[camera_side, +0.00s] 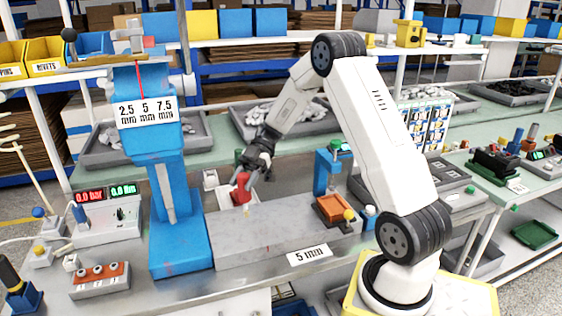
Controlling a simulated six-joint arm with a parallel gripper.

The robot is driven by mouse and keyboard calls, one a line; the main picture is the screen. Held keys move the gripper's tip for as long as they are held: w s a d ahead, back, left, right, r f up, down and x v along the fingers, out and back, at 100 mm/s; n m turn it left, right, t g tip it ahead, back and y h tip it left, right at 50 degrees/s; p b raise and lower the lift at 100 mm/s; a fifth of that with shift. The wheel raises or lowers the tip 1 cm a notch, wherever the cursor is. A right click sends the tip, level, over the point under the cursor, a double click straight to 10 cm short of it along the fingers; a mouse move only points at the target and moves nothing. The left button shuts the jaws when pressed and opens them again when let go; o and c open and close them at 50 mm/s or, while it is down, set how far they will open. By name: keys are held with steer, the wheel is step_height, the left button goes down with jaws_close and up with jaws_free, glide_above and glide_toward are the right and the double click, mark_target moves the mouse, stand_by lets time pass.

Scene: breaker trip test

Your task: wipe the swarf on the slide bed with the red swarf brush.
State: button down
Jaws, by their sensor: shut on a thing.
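My gripper (250,178) is shut on the red swarf brush (242,187) and holds it at the back edge of the grey slide bed (290,232). The brush is close above the bed, and I cannot tell whether it touches it. A small yellowish patch (246,211) shows on the bed just below the brush; it may be bristles or swarf. I cannot make out other swarf on the bed.
A tall blue stand (180,235) with a scale rises at the bed's left end. Meters (105,215) and switches (100,278) are farther left.

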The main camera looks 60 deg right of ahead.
mark_target(245, 200)
steer(key=shift+f, duration=2.8)
steer(key=shift+s+d+f, duration=0.4)
steer(key=shift+d, duration=0.05)
steer(key=shift+s+d, duration=2.1)
steer(key=shift+s, duration=0.05)
steer(key=shift+w+a, duration=2.45)
steer(key=shift+w+a+r, duration=0.15)
steer(key=shift+r, duration=3.9)
steer(key=shift+f, duration=0.1)
